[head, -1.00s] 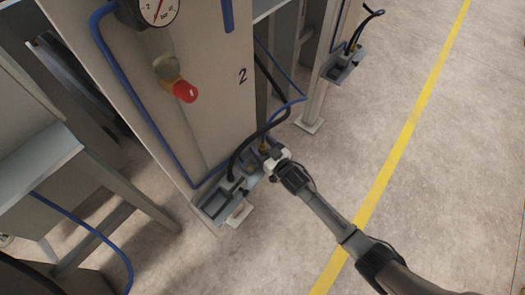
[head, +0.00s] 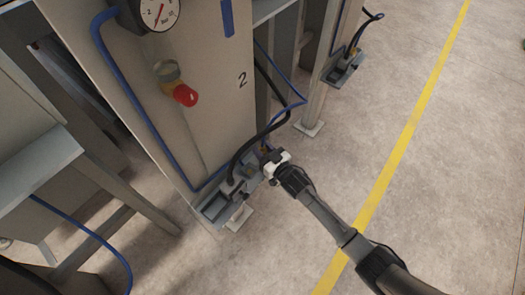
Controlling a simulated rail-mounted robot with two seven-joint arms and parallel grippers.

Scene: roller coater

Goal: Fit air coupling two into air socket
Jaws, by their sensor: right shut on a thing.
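My right gripper (head: 270,163) is low at the foot of the panel marked 2, at the right end of a small grey tray (head: 212,209). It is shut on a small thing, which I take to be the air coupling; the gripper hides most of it. A brassy piece (head: 264,150) shows just behind the fingers, and a blue hose (head: 292,104) runs down to this spot. A black cable (head: 238,157) curves down into a fitting on the tray. I cannot tell the air socket apart, nor whether the coupling touches it. My left gripper is not in view.
The panel carries a pressure gauge (head: 158,12) and a red knob (head: 185,95). A second tray with fittings (head: 344,68) sits on the post farther back. A grey bench (head: 40,165) stands at left. The floor right of the yellow line (head: 405,135) is clear.

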